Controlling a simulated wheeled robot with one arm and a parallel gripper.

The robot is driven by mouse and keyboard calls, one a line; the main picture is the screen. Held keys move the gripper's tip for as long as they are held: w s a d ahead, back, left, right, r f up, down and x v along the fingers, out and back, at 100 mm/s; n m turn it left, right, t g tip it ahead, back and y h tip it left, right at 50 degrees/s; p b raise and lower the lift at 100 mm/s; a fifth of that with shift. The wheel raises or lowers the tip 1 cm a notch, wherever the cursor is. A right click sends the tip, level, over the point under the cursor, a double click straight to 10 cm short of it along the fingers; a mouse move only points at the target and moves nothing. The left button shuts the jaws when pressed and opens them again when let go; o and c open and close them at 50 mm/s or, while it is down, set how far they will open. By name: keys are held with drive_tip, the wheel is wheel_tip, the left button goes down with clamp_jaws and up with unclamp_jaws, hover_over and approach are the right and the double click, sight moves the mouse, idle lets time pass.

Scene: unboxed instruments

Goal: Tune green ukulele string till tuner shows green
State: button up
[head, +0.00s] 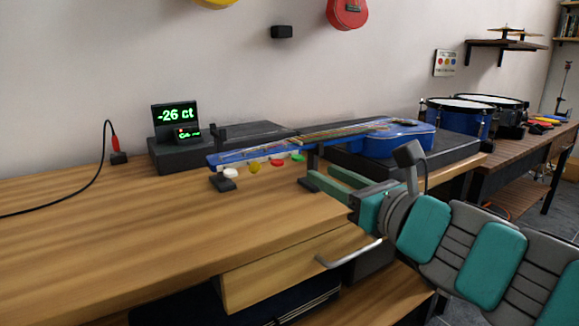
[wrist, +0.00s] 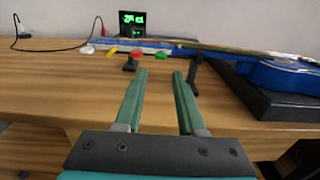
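The blue ukulele (head: 392,140) lies on stands on the wooden bench, its headstock pointing left. White, yellow, red and green pegs line the headstock's near side. The green peg (head: 298,158) is the rightmost; it also shows in the wrist view (wrist: 136,54). The tuner (head: 175,116) behind the headstock reads "-26 ct" in green digits, with a smaller, unclear readout below. My gripper (head: 326,178) is in front of the neck, to the right of and nearer than the green peg. In the wrist view my gripper (wrist: 156,74) has its fingers apart with nothing between them.
A dark neck support (wrist: 194,72) stands just beyond my right finger. A small black stand (head: 222,182) sits under the headstock. A black cable (head: 88,186) with a red plug lies at left. The bench front (head: 180,225) is clear. A drawer (head: 290,270) is below.

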sight(298, 158)
drive_tip(key=shift+b+x, duration=1.3)
drive_tip(key=shift+x, duration=2.6)
drive_tip(key=shift+c, duration=0.3)
clamp_jaws()
